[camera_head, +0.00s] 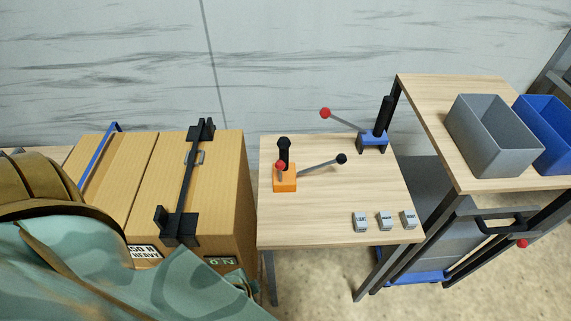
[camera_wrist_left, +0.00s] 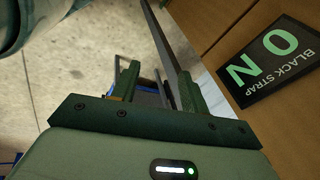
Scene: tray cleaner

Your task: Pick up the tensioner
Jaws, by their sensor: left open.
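Two hand tools stand on the wooden table; I cannot tell by label which is the tensioner. The orange-based tool (camera_head: 286,182) stands at the table's back left, with a black grip, a red knob and a lever ending in a black ball. The blue-based tool (camera_head: 372,140) stands at the back right, with an upright black handle and a red-ball lever pointing left. My left gripper (camera_wrist_left: 158,88) shows in the left wrist view, open and empty, low beside a carton; its fingers are not visible in the head view. My right gripper is not in view.
A carton (camera_head: 227,190) with a black strap stands left of the table (camera_head: 325,230). Several small grey labelled blocks (camera_head: 386,220) sit at the table's front right. A grey bin (camera_head: 490,138) and a blue bin (camera_head: 545,130) stand on a higher shelf at right.

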